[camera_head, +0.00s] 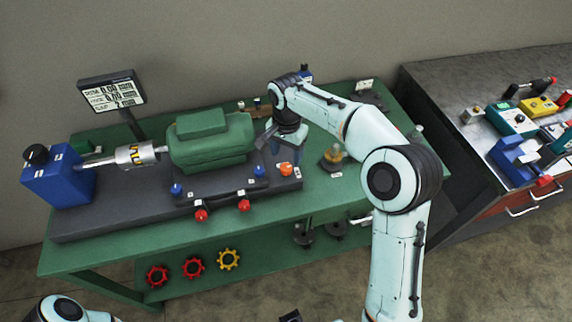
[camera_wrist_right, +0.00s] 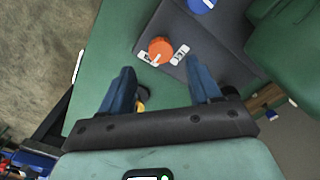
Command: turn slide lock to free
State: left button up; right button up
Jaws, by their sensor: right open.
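An orange knob with a pale pointer line sits between two small white labels on the dark base plate, in the right wrist view (camera_wrist_right: 160,49) and in the head view (camera_head: 286,169). It looks like the slide lock; the label text is too small to read. My right gripper (camera_head: 284,150) is over the right end of the base plate. In the right wrist view its two blue fingers (camera_wrist_right: 160,75) are spread apart with nothing between them. The knob lies just beyond the fingertips, apart from them. My left gripper is not in view.
A green motor (camera_head: 210,142) stands on the base plate (camera_head: 125,208), left of the right gripper. Blue knobs (camera_head: 259,170) and red knobs (camera_head: 244,205) sit along the plate. A yellow-topped part (camera_head: 333,154) stands right of the plate on the green bench (camera_head: 330,200).

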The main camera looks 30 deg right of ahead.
aim_at(287, 166)
jog(key=shift+f, duration=2.8)
jog(key=c, duration=1.1)
